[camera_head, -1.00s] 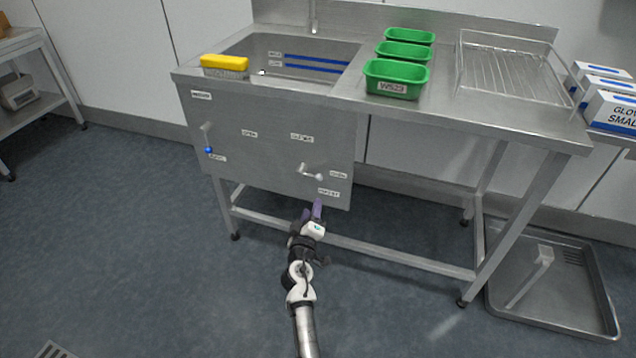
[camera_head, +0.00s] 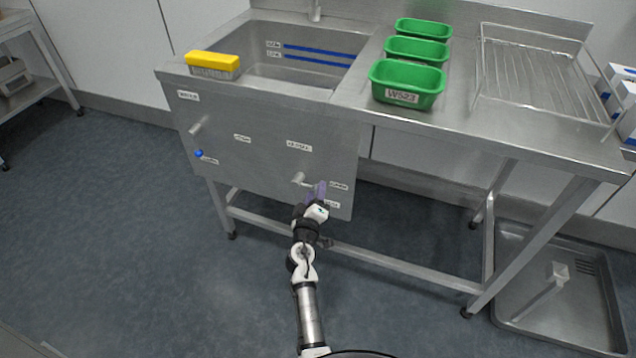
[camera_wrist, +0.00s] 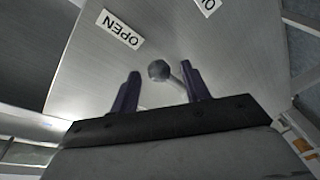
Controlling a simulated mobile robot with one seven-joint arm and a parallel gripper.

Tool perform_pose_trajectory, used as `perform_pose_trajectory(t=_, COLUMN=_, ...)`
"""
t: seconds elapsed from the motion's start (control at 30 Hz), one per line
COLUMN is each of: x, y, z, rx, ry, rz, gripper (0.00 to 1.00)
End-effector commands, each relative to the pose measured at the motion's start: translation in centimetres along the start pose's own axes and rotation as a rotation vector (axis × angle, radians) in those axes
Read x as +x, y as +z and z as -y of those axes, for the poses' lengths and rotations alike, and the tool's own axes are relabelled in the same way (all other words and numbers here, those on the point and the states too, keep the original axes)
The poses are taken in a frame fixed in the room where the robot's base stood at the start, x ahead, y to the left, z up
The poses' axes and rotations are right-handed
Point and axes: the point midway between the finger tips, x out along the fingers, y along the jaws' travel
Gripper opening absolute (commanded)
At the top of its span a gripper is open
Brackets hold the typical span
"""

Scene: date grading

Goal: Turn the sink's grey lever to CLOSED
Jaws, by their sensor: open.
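The grey lever (camera_head: 299,179) sits low on the right of the sink's steel front panel (camera_head: 262,165). Its end is partly hidden by my gripper (camera_head: 317,190) in the head view. In the wrist view, the lever's round grey knob (camera_wrist: 159,70) shows between the tips of my gripper's open purple fingers (camera_wrist: 161,78), with its rod running behind the right finger. I cannot tell whether the fingers touch it. An OPEN label (camera_wrist: 119,28) is on the panel near the knob. Another label (camera_wrist: 207,4) is cut off at the top.
A second lever with a blue knob (camera_head: 198,153) is on the panel's left. Above are the sink basin (camera_head: 262,32), a yellow-topped block (camera_head: 213,62), green bins (camera_head: 407,84) and a wire rack (camera_head: 545,75). A floor tray (camera_head: 520,315) lies at right. Floor at left is clear.

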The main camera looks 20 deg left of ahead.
Motion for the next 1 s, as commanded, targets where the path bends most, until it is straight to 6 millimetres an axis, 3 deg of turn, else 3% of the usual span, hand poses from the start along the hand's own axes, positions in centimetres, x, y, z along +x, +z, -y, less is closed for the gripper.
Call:
perform_pose_trajectory(t=0.47, x=-0.12, y=-0.01, z=0.06, rx=0.001, ry=-0.001, rz=0.000, gripper=0.47)
perform_pose_trajectory(t=0.83, x=-0.10, y=-0.02, z=0.03, rx=0.001, ry=0.000, rz=0.000, gripper=0.00)
perform_pose_trajectory(t=1.0, x=-0.08, y=-0.05, z=0.00, rx=0.002, ry=0.000, rz=-0.001, gripper=0.00)
